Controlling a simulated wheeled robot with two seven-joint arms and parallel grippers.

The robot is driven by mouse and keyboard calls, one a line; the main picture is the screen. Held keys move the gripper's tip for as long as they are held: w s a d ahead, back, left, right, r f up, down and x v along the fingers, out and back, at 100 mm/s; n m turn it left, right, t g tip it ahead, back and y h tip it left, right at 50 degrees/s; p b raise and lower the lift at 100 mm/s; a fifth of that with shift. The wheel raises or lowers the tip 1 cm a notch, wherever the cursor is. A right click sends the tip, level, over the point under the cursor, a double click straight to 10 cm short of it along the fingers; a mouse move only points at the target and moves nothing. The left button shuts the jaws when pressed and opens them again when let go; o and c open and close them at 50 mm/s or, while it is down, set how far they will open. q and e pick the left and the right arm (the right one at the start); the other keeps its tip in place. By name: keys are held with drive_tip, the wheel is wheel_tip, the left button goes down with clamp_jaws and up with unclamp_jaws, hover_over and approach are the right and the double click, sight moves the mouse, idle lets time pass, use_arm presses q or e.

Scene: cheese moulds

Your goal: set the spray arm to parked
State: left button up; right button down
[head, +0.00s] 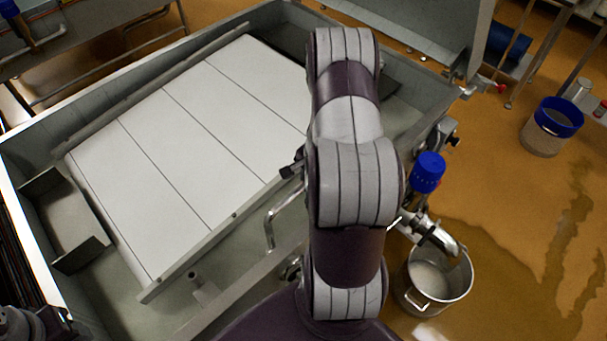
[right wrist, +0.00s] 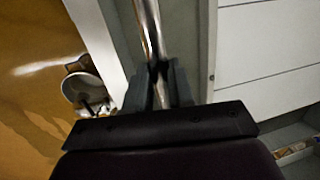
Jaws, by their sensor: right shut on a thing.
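The spray arm shows as a shiny metal tube (right wrist: 148,30) in the right wrist view, running up from between the fingers of my right gripper (right wrist: 158,85). The fingers are shut on it. In the head view my right arm hides most of this gripper; only a dark part (head: 292,168) shows beside the white slabs.
A large grey vat (head: 40,205) holds a white slabbed surface (head: 185,130). A metal bucket (head: 435,285) stands on the wet floor (head: 520,230) at right, below a valve with a blue cap (head: 428,172). A blue-rimmed bin (head: 550,125) stands farther right.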

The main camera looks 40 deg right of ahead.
drive_tip(key=shift+s, duration=0.3)
drive_tip(key=shift+m, duration=0.3)
drive_tip(key=c, duration=1)
unclamp_jaws()
drive_tip(key=shift+s, duration=0.1)
drive_tip(key=shift+o, duration=0.2)
drive_tip(key=shift+a+r, duration=0.1)
wheel_tip(320, 180, up, 12)
drive_tip(key=s+p, duration=0.2)
drive_tip(key=p, duration=0.1)
drive_tip(key=shift+s+r, duration=0.2)
drive_tip(key=shift+s, duration=0.1)
